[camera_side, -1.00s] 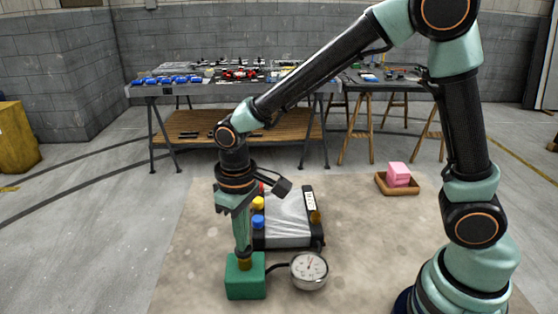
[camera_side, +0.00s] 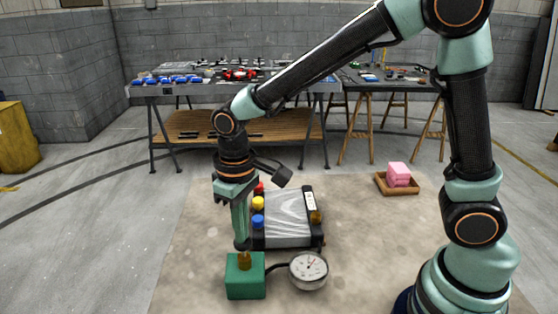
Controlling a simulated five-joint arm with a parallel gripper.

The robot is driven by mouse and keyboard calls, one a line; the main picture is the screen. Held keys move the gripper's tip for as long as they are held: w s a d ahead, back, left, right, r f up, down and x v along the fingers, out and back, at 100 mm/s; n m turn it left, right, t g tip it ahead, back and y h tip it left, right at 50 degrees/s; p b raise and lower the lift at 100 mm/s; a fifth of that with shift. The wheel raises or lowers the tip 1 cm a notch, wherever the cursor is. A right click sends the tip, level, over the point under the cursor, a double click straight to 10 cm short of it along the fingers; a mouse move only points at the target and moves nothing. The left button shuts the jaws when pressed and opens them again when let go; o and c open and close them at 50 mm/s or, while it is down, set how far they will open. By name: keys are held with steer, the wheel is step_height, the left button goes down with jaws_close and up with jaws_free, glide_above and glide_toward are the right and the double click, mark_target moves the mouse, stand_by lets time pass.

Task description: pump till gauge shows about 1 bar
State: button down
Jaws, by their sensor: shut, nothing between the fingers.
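The pump is a green block (camera_side: 245,283) on the mat at the front, with a brass plunger (camera_side: 244,260) standing up from its top. My gripper (camera_side: 242,247) points straight down over the plunger, shut and empty. Its tips are at the plunger's top; I cannot tell whether they touch. A round gauge (camera_side: 308,270) with a white dial lies to the right of the pump, joined to it by a black hose (camera_side: 277,267). Its dark needle points to the upper right; the numbers are too small to read.
Behind the pump is a black-framed unit (camera_side: 288,218) with a clear-wrapped top and red, yellow and blue caps (camera_side: 258,203) at its left. A wooden tray (camera_side: 407,189) with pink blocks (camera_side: 398,173) is at the right. The beige mat (camera_side: 365,245) is clear between.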

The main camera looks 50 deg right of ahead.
steer(key=shift+r, duration=1)
steer(key=shift+r, duration=0.1)
step_height(320, 180, up, 7)
stand_by(0.9)
steer(key=shift+d, duration=0.1)
steer(key=s+d+r+m+t, duration=0.1)
steer(key=s+d+t, duration=0.1)
steer(key=d, duration=0.5)
steer(key=s+d+r+m+t, duration=0.1)
steer(key=s+d+m+t, duration=0.1)
steer(key=s+d, duration=0.3)
steer(key=d+t, duration=0.1)
steer(key=d, duration=0.1)
steer(key=shift+d+r+t, duration=0.15)
steer(key=shift+d+t, duration=0.15)
steer(key=shift+d, duration=0.05)
